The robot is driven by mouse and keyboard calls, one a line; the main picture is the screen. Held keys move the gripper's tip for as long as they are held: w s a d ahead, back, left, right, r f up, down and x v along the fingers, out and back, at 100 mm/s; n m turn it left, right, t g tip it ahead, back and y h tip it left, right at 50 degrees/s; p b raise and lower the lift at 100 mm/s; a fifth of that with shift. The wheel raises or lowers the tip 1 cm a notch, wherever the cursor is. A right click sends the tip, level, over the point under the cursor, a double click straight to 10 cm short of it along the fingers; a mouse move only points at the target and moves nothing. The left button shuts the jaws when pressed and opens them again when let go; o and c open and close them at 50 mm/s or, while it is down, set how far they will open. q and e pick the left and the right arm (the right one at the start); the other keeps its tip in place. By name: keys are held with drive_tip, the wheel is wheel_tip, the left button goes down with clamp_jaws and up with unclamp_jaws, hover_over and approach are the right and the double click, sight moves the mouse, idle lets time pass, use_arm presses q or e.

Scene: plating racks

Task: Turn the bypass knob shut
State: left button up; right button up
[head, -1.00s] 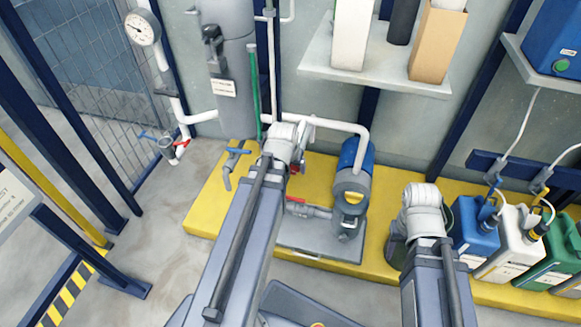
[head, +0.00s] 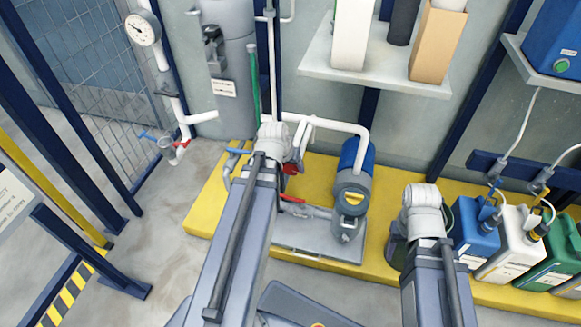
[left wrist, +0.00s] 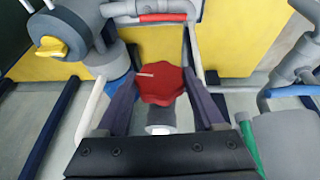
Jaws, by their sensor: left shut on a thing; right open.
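The bypass knob (left wrist: 160,84) is a red, lobed knob with a white mark on its face, pointing left in the left wrist view. My left gripper (left wrist: 162,88) has its two dark fingers on opposite sides of the knob and is shut on it. In the head view the left gripper (head: 300,148) is beside the white pipes, partly hidden by its own wrist. A little red shows just below it. My right arm's wrist (head: 422,208) is at the right, above the yellow plinth; its fingers are hidden.
A blue-capped pump (head: 354,165) stands on the yellow plinth (head: 210,205), right of the left gripper. A red lever (head: 292,199) lies on low pipework there. A shelf (head: 375,72) with boxes hangs above. Several canisters (head: 477,238) stand at the right.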

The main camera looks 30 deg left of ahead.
use_arm(q)
drive_tip(key=h, duration=0.1)
drive_tip(key=h+b, duration=0.1)
drive_tip(key=shift+a+f+n+t+h, duration=0.2)
drive_tip(key=shift+n+t+h, duration=0.1)
drive_tip(key=shift+t+h, duration=0.1)
drive_tip(key=shift+t+h+b, duration=0.3)
drive_tip(key=shift+h+b, duration=0.6)
drive_tip(key=shift+b, duration=0.05)
drive_tip(key=shift+s+h, duration=0.1)
drive_tip(key=shift+h, duration=0.2)
drive_tip(key=shift+r, duration=0.1)
drive_tip(key=o, duration=1.4)
drive_tip(key=shift+c, duration=0.2)
drive_tip(key=p+v, duration=0.5)
drive_tip(key=v, duration=0.2)
drive_tip(key=shift+s+r+p, duration=0.2)
drive_tip(key=shift+r+p, duration=0.1)
drive_tip(key=shift+r, duration=0.05)
drive_tip(key=shift+a, duration=0.15)
